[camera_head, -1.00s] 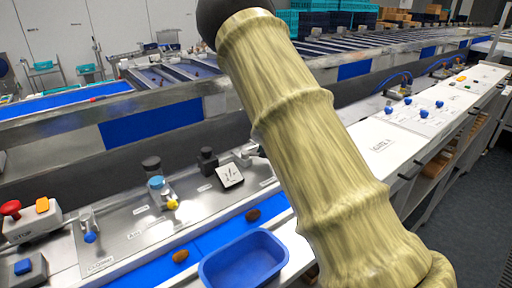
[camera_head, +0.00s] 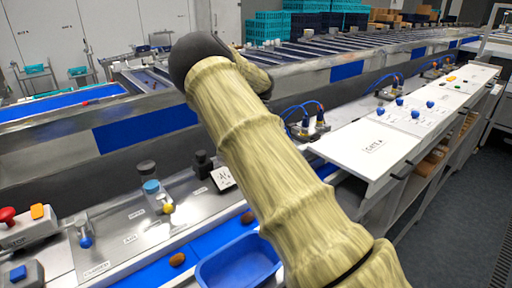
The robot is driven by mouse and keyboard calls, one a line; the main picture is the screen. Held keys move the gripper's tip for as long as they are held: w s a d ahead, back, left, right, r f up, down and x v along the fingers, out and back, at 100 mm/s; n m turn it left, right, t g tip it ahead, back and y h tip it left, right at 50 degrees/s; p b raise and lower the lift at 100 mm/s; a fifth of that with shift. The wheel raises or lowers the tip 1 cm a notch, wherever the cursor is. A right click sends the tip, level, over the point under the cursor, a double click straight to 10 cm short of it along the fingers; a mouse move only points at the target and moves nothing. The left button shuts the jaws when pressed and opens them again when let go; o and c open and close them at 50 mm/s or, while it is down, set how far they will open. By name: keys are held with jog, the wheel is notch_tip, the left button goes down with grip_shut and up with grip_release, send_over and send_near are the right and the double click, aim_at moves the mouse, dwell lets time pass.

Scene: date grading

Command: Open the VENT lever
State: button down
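The grey control plate (camera_head: 115,228) at the lower left carries small levers. One lever has a blue knob (camera_head: 86,242) and points down; another has a yellow knob (camera_head: 168,208). A blue-topped cylinder (camera_head: 151,187) stands behind the yellow knob. The small labels are too blurred to tell which lever is VENT. My sleeved arm crosses the middle of the view from lower right to upper left, then bends away at a dark joint. It hides the right end of the plate. My gripper is out of sight.
A red stop button (camera_head: 7,214) and an orange button (camera_head: 38,211) sit at the left edge. A blue tray (camera_head: 238,262) and brown dates (camera_head: 177,260) lie in front of the plate. A white panel (camera_head: 368,150) with blue knobs (camera_head: 415,114) runs along the right. Dark floor is clear at far right.

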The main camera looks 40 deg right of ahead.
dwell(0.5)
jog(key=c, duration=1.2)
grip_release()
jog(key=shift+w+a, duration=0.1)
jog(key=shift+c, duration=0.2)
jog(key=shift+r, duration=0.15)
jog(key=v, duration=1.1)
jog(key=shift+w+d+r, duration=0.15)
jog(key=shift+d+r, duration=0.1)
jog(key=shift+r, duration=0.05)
